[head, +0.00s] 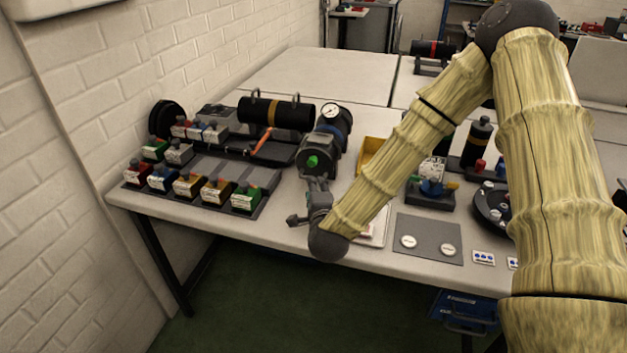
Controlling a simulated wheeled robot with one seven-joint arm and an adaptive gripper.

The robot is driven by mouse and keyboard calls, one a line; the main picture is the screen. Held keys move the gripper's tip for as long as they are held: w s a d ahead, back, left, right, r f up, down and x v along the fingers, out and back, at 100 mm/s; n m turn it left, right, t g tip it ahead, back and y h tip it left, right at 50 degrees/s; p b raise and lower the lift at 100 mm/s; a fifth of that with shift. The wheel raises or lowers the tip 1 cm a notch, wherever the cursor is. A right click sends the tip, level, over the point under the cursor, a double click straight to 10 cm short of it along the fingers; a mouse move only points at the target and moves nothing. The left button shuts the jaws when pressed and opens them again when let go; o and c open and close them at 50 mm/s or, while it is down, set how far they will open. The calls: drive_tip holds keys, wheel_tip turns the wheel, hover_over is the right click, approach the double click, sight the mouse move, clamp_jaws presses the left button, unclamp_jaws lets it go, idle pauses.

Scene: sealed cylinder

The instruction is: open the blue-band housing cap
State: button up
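A dark grey housing (333,148) lies on the table with its round end toward me and a green knob (312,161) at the middle of that end. A bluish part shows near its far end, beside a white dial gauge (330,110); I cannot tell for sure that it is the blue band. My gripper (315,183) is just in front of the housing's round end, pointing at it, below the green knob. The fingers are small and dark here. I cannot tell whether they touch the housing or are open.
A black cylinder with a yellow band (275,112) lies left of the housing. Several coloured boxes (188,185) stand at the left. A yellow bin (371,152) is close on the right, partly behind my arm. A grey mat (428,240) holds two white discs near the front edge.

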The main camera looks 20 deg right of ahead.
drive_tip(key=shift+p+x, duration=0.3)
drive_tip(key=shift+x, duration=2)
drive_tip(key=shift+c, duration=0.2)
clamp_jaws()
